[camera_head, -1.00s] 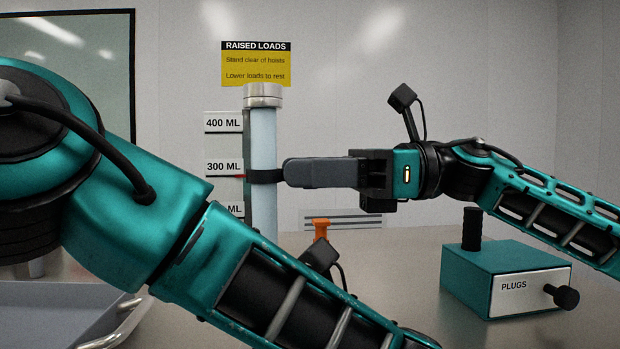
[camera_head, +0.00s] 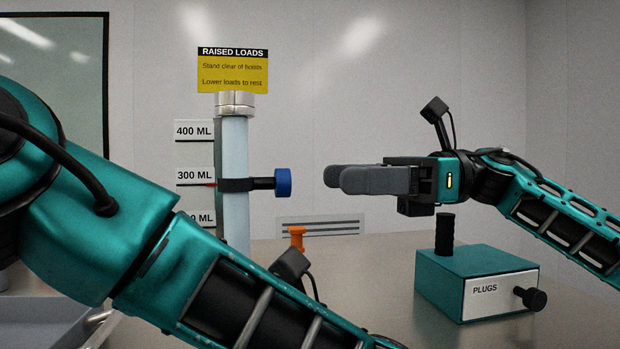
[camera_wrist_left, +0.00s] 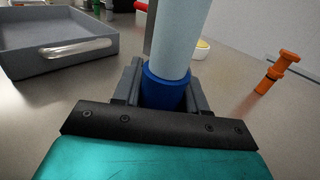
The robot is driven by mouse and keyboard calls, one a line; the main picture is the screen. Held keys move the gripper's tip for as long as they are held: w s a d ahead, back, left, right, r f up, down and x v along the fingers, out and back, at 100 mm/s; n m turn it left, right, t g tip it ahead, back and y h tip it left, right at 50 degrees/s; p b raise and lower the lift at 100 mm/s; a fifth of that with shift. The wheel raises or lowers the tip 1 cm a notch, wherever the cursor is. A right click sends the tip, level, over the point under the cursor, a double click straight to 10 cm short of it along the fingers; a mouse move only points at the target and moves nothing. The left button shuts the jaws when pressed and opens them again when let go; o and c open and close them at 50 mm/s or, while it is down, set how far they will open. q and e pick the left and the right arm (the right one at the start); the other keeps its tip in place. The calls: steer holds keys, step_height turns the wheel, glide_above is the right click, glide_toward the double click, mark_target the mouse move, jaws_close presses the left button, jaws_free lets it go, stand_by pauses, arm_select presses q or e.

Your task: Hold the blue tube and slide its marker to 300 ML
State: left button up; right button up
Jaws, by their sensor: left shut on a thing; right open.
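The tube (camera_head: 235,145) stands upright, pale blue with a silver cap, beside a scale with labels 400 ML and 300 ML (camera_head: 194,176) and a lower one partly hidden. Its marker (camera_head: 240,184) is a black band with a blue knob (camera_head: 283,183) and a red pointer at about the 300 ML label. My right gripper (camera_head: 335,178) is open and empty, a short gap right of the knob. In the left wrist view my left gripper (camera_wrist_left: 165,90) is shut around the dark blue lower part (camera_wrist_left: 166,88) of the tube. In the head view my left arm hides that grip.
A teal box labelled PLUGS (camera_head: 465,280) with a black handle stands on the table at right. An orange plug (camera_head: 297,238) stands behind my left arm. A grey tray (camera_wrist_left: 60,45) is at left in the wrist view. Yellow sign (camera_head: 232,75) on the wall.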

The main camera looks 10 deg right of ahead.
steer(key=d, duration=0.3)
steer(key=shift+d, duration=0.3)
arm_select(q)
steer(key=o, duration=1.3)
steer(key=shift+d, duration=0.1)
